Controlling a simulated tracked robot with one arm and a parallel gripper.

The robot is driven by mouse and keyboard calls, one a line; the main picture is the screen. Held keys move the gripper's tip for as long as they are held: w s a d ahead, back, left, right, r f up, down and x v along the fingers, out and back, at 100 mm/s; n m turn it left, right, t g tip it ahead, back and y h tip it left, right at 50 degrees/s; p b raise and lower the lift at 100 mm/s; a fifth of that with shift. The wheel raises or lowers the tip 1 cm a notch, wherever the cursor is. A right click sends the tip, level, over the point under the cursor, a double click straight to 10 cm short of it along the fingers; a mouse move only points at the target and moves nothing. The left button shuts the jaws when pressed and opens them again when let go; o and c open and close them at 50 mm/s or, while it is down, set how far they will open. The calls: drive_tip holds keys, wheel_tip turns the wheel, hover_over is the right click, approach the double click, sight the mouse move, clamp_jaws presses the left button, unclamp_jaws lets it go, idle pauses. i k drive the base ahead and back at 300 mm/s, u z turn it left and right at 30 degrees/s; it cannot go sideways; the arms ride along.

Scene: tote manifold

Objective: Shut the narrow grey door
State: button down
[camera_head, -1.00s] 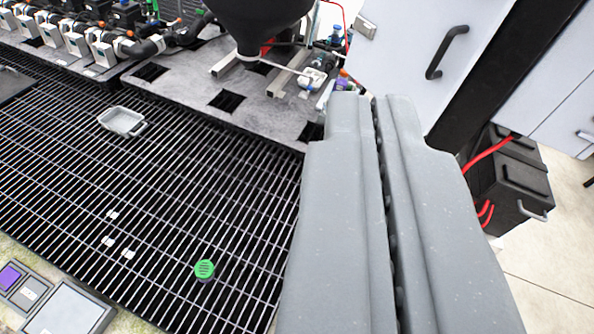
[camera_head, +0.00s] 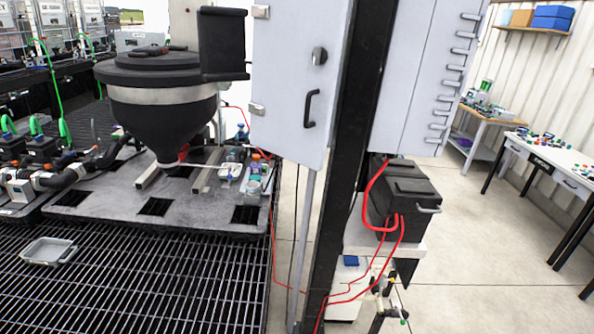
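A narrow light grey door (camera_head: 285,75) hangs upper centre, left of a black post. It has a black bar handle (camera_head: 311,108), a round dark lock (camera_head: 319,56) above it, and small hinge-like fittings on its left edge. Its top is cut off by the picture edge. I cannot tell how far it stands from its frame. My gripper is out of view, so its fingers and any contact with the door cannot be seen.
A black post (camera_head: 345,120) stands right of the door. Beyond it are a wide grey cabinet panel (camera_head: 415,80), a black battery box (camera_head: 402,195) and red cables. A black hopper (camera_head: 160,110) stands left on a grey platform (camera_head: 110,205). Clear floor (camera_head: 490,240) lies right.

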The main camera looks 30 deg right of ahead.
sight(291, 106)
drive_tip(key=u, duration=1.3)
drive_tip(key=k, duration=1.2)
drive_tip(key=z, duration=1.55)
drive_tip(key=i, duration=1.65)
drive_tip(key=u, duration=0.05)
